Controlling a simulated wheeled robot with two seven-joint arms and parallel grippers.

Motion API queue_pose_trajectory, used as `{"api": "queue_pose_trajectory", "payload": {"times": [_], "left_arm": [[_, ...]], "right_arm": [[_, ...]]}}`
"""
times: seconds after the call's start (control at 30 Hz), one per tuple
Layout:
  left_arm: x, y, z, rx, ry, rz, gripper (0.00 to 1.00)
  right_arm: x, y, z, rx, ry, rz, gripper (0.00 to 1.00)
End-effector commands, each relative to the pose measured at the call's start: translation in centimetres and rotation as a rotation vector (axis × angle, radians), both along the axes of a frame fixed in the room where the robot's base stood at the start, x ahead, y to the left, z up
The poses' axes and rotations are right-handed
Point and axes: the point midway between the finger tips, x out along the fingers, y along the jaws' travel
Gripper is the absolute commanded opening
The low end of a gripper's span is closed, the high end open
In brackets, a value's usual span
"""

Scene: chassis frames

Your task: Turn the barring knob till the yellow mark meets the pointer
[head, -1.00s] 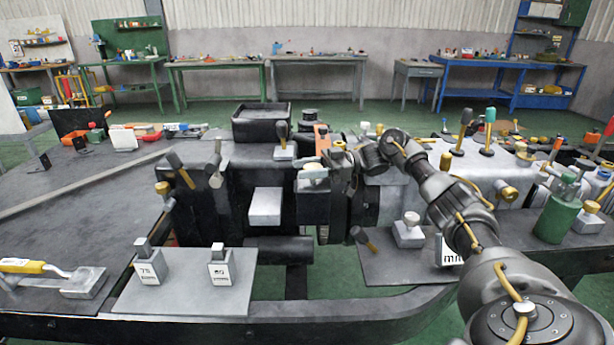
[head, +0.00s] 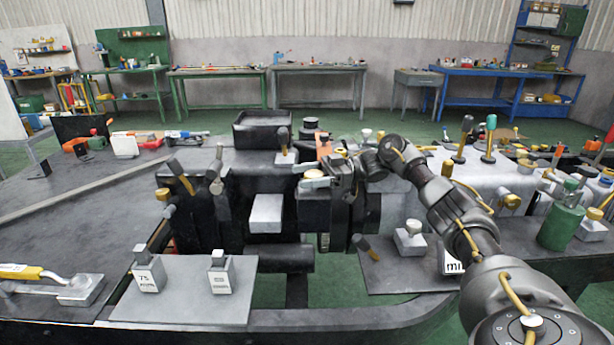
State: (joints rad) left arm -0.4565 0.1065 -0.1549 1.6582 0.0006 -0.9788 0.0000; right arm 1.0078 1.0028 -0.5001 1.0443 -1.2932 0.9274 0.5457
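A dark machine block stands in the middle of the bench in the head view, with a thick black wheel (head: 368,212) on its right side. A small yellowish patch (head: 324,243) shows low beside the wheel; I cannot make out a pointer. My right gripper (head: 312,175) is just above the pale knob, its pale fingers pointing left; whether they touch anything is unclear. My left gripper is out of view.
Two small labelled blocks (head: 148,268) stand on a grey plate (head: 190,303) at the front left. A yellow-handled tool (head: 25,271) lies further left. Several levers (head: 462,138) and a green canister (head: 560,224) crowd the right. A small lever (head: 362,245) stands below the wheel.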

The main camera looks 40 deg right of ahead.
Motion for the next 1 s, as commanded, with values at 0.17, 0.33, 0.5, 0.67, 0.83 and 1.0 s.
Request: {"api": "queue_pose_trajectory", "payload": {"times": [0.17, 0.33, 0.5, 0.67, 0.83, 1.0], "left_arm": [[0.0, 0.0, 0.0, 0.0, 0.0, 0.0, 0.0], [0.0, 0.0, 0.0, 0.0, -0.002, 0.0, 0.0], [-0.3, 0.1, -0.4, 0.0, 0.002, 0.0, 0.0], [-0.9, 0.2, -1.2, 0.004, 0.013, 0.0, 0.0], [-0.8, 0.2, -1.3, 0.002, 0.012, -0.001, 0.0], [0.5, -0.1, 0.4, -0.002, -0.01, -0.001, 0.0]], "right_arm": [[0.0, -0.1, 0.1, 0.0, -0.001, -0.002, 0.67], [0.0, 0.0, 1.4, -0.001, -0.004, 0.0, 0.67], [-0.5, 0.5, 3.8, 0.001, -0.001, 0.005, 0.67], [-2.1, 1.6, 6.0, -0.002, -0.005, 0.005, 0.67], [-4.3, 3.2, 9.2, -0.003, -0.007, 0.002, 0.67], [-6.8, 5.0, 10.3, -0.003, -0.003, 0.002, 0.67]]}}
